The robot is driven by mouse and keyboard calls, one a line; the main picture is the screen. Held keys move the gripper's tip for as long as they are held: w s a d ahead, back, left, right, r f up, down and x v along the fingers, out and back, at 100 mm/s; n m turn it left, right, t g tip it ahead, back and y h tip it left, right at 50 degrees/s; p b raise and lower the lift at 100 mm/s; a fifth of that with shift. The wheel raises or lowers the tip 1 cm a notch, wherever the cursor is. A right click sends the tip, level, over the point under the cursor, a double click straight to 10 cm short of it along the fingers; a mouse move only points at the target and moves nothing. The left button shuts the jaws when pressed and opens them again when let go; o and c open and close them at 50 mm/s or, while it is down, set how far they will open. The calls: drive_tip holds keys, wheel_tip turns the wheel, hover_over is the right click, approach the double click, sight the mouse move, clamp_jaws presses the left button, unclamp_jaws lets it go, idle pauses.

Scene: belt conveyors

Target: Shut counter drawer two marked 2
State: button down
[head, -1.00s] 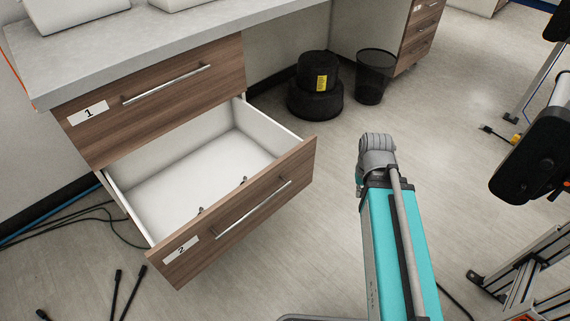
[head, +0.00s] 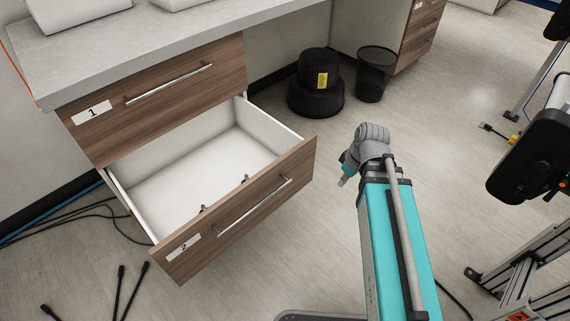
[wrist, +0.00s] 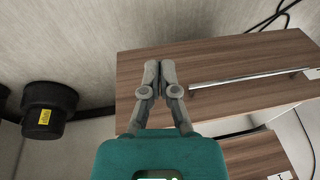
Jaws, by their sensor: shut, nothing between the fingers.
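Counter drawer two (head: 235,222), a wood front with a long bar handle and a label 2 (head: 183,246), stands pulled well out below drawer one. Its white interior (head: 190,180) shows, with small dark items near the front. In the wrist view, the wood front with a handle that fills the upper right (wrist: 225,68) appears to be drawer two. My gripper (head: 342,182) is right of the drawer front in the head view, apart from it and small. In the wrist view my gripper's fingers (wrist: 160,72) are together and empty, overlapping the front's left part in the picture.
Drawer one (head: 155,100) is closed above, under the grey countertop (head: 130,50). A black round object with a yellow label (head: 317,85) and a black mesh bin (head: 375,75) stand on the floor behind. Cables lie at the left.

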drive_tip(key=w+a+r+n+y+p, duration=0.2)
drive_tip(key=a+r+n+y, duration=0.2)
drive_tip(key=n, duration=1.3)
drive_tip(key=shift+w+a+r+y+p, duration=0.35)
drive_tip(key=shift+a+r, duration=0.85)
drive_tip(key=shift+a, duration=1.2)
drive_tip(key=shift+a+f, duration=0.1)
drive_tip(key=shift+f, duration=0.1)
drive_tip(key=b, duration=0.8)
approach(277, 171)
drive_tip(key=shift+x, duration=3)
